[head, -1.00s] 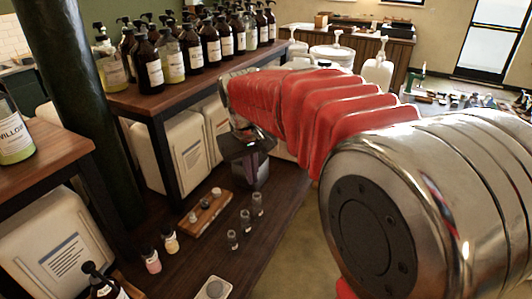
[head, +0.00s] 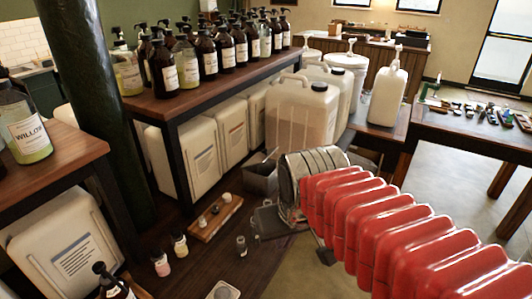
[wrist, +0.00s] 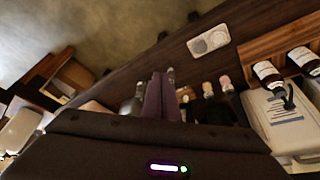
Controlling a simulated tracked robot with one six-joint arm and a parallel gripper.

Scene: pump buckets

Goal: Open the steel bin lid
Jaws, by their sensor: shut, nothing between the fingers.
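A grey metal box (head: 262,178), which looks like the steel bin, stands on the low dark shelf behind my arm's end. Its right side is partly hidden by my arm, and I cannot tell clearly how its lid sits. My gripper (head: 258,234) is dark, low over the shelf in front of the bin and apart from it in the picture. In the wrist view my gripper's two fingers (wrist: 162,95) lie together with nothing between them, pointing toward small vials. I cannot make out the bin in the wrist view.
A small vial (head: 241,245) stands beside the gripper. A wooden tray (head: 214,217) with small pieces, two small bottles (head: 180,245) and a white dish (head: 222,291) are nearby. Large white jugs (head: 300,112) stand behind. Open floor lies to the right.

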